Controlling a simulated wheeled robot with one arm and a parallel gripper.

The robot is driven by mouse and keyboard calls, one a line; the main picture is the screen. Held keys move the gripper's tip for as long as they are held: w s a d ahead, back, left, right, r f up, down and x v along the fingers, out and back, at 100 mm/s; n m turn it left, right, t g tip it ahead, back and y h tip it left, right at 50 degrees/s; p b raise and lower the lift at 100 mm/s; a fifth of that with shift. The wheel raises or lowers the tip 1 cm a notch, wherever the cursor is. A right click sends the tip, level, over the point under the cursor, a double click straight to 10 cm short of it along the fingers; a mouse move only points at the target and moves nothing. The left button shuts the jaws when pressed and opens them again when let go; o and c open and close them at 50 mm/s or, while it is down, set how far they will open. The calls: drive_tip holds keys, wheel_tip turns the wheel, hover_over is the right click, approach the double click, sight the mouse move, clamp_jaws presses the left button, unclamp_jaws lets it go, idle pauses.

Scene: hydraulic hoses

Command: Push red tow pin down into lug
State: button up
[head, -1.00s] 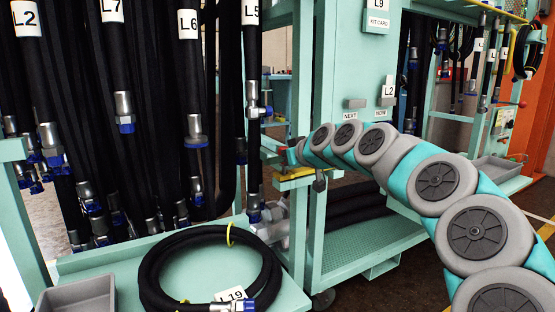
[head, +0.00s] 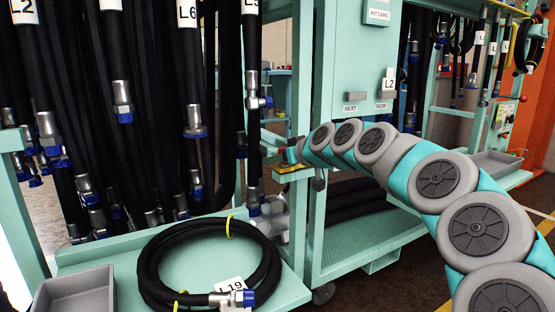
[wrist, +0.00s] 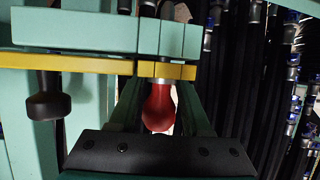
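The red tow pin (wrist: 158,108) shows in the wrist view as a rounded red knob with a pale collar at the yellow plate. The lug (wrist: 95,32) is a teal block beside the yellow plate (wrist: 75,64); the pin's shaft is mostly hidden there. In the head view my gripper (head: 291,156) is at the teal bracket on the cart's corner, small and partly hidden by my arm.
A black knob (wrist: 48,98) hangs from the yellow plate beside my gripper. Hanging black hoses (head: 165,110) crowd the left. A coiled hose (head: 150,270) tagged L19 and a grey tray (head: 76,293) lie on the teal shelf. The teal cabinet (head: 350,65) stands behind the arm.

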drive_tip(key=o, duration=0.3)
drive_tip(key=shift+d, duration=0.1)
drive_tip(key=shift+p+v, duration=0.35)
drive_tip(key=shift+v, duration=3.45)
drive_tip(key=shift+s, duration=0.1)
